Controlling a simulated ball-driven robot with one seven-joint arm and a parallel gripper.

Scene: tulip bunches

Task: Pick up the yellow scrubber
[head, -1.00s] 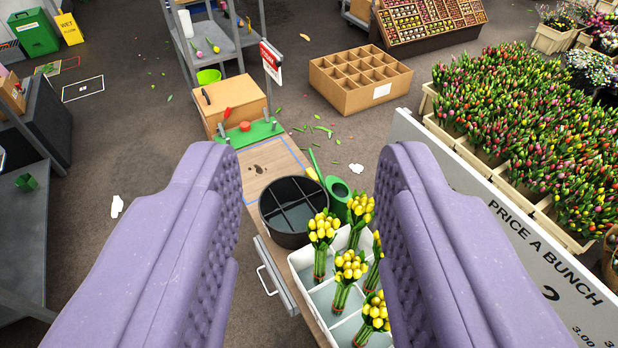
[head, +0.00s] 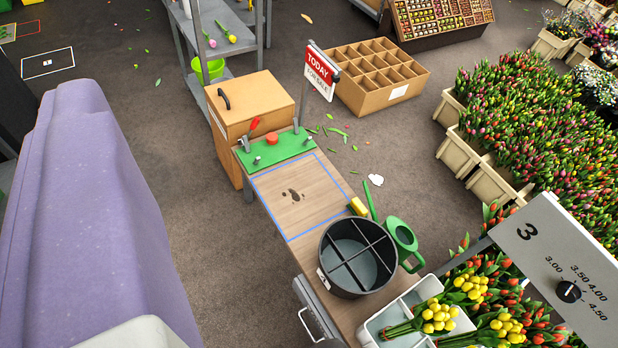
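The yellow scrubber (head: 358,206) is a small yellow block on the wooden bench top, just behind the black divided bucket (head: 357,255) and beside the blue-outlined square. The bucket stands close in front of it and may hide its lower part. A second finger cannot be made out, and nothing is seen held. Dark stains (head: 293,196) mark the wood inside the blue square.
A green watering can (head: 404,238) stands right of the bucket. A white divided crate (head: 398,305) with yellow tulip bunches is in front. A green plate with a red-handled clamp (head: 276,150) and a wooden box (head: 250,103) are behind. A price sign (head: 560,262) juts in at right.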

